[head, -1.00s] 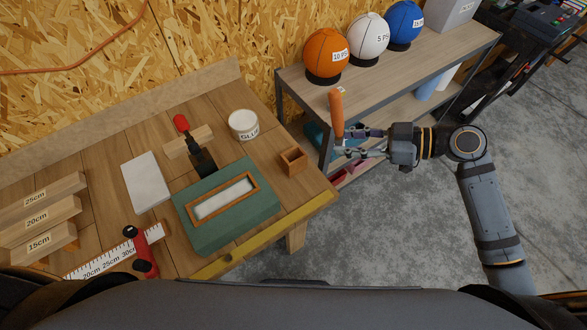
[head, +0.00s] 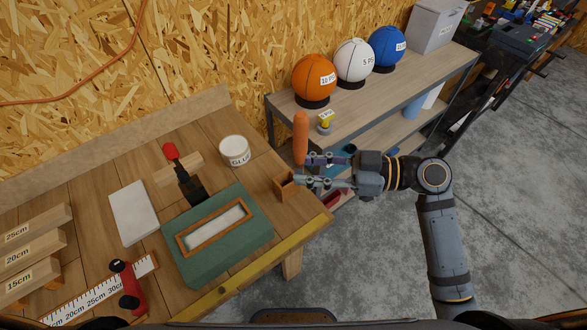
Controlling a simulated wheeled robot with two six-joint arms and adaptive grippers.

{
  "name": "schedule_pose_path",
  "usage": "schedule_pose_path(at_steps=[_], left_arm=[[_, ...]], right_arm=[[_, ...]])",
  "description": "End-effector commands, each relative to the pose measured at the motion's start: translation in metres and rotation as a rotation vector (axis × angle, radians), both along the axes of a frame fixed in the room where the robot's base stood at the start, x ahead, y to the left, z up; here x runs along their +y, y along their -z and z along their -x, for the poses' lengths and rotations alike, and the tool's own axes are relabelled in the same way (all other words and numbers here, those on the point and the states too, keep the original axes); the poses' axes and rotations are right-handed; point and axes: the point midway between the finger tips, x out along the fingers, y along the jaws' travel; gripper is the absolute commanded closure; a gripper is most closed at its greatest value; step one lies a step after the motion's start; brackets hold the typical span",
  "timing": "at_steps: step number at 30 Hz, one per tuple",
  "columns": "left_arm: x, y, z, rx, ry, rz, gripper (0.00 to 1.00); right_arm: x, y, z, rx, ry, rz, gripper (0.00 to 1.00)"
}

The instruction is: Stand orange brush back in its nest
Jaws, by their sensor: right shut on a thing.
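The orange brush (head: 301,138) stands nearly upright, held by my right gripper (head: 308,171), which is shut on its lower part. The brush's lower end is hidden behind the fingers. A small square wooden box (head: 284,189), which looks like the nest, stands on the bench near its right end. The gripper fingers are close to the box's right side in the picture; I cannot tell whether the brush is above the opening or beside it. My left gripper does not show.
The glue pot (head: 234,151) stands behind the box. A green block with a framed white inset (head: 217,236) lies to its left. The bench's yellow front edge (head: 262,263) is close. A shelf (head: 400,95) with orange, white and blue balls stands behind the gripper.

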Motion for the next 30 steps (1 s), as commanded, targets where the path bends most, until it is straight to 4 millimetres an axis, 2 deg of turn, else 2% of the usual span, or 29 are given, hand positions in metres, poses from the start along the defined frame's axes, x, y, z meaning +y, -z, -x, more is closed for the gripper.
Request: schedule_pose_path(at_steps=[1,3,6,10,18,21,25,30], left_arm=[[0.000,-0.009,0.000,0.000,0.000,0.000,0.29],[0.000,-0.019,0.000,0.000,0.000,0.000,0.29],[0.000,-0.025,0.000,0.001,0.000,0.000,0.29],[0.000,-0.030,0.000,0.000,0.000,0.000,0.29],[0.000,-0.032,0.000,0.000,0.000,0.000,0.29],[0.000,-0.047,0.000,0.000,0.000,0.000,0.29],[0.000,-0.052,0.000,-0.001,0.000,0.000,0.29],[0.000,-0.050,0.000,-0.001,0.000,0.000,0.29]], right_arm=[[0.007,-0.004,-0.010,0.002,-0.002,-0.014,0.98],[0.014,0.004,-0.030,0.004,-0.002,-0.012,0.98],[0.021,0.031,-0.046,0.007,-0.004,-0.006,0.98],[0.027,0.055,-0.062,0.003,-0.005,-0.003,0.98],[0.031,0.070,-0.073,0.000,-0.003,-0.001,0.98],[0.031,0.082,-0.073,0.006,-0.002,-0.001,0.98],[0.031,0.099,-0.073,0.001,-0.003,-0.001,0.98],[0.031,0.102,-0.073,-0.002,-0.002,-0.001,0.98]])
